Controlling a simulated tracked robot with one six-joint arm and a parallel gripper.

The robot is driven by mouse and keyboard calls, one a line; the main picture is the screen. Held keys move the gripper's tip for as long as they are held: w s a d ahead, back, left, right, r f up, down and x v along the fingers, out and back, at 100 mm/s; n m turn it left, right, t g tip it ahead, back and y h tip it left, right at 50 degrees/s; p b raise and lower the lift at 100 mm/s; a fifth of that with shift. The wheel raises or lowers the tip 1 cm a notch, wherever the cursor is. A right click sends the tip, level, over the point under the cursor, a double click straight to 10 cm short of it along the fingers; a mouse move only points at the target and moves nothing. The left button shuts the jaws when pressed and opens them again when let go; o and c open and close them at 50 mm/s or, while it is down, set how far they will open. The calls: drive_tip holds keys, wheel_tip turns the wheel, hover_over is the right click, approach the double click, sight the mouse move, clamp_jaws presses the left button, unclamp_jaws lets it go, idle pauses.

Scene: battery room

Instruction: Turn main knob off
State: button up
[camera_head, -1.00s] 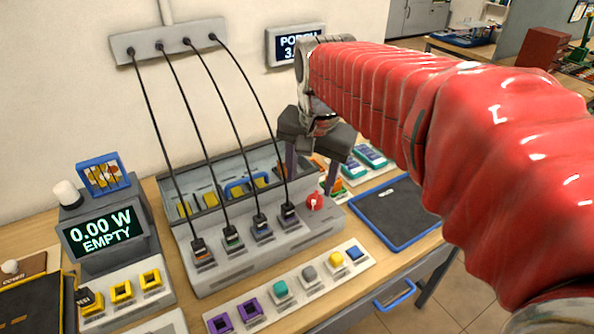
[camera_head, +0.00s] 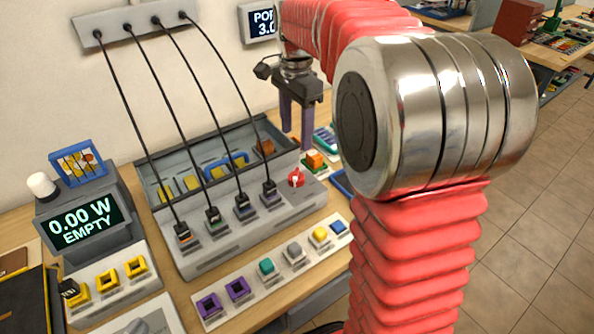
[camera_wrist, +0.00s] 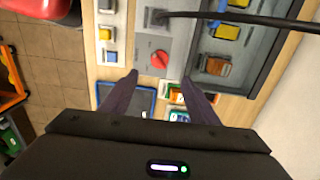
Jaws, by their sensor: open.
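The main knob is a round red knob (camera_head: 296,178) with a white mark, at the right end of the grey panel (camera_head: 222,243). In the wrist view the red knob (camera_wrist: 159,59) shows beyond my fingertips, a little above the middle line between them. My gripper (camera_head: 296,146) points down above and just behind the knob in the head view. In the wrist view my gripper (camera_wrist: 160,80) has its two dark fingers apart with nothing between them. The fingers are apart from the knob.
Four black cables run from a wall strip (camera_head: 130,24) to plugs in the panel. A grey bin (camera_head: 150,170) with coloured blocks stands behind it. A display (camera_head: 84,222) reads 0.00 W EMPTY. A strip of coloured sockets (camera_head: 280,275) lies in front. A blue-edged tray (camera_wrist: 128,98) lies beside the knob.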

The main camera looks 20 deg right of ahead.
sight(296, 172)
wheel_tip(296, 172, down, 14)
drive_tip(key=shift+r, duration=0.1)
idle(0.7)
drive_tip(key=shift+c, duration=0.3)
drive_tip(key=c, duration=0.9)
drive_tip(key=shift+d, duration=0.15)
drive_tip(key=shift+c, duration=0.4)
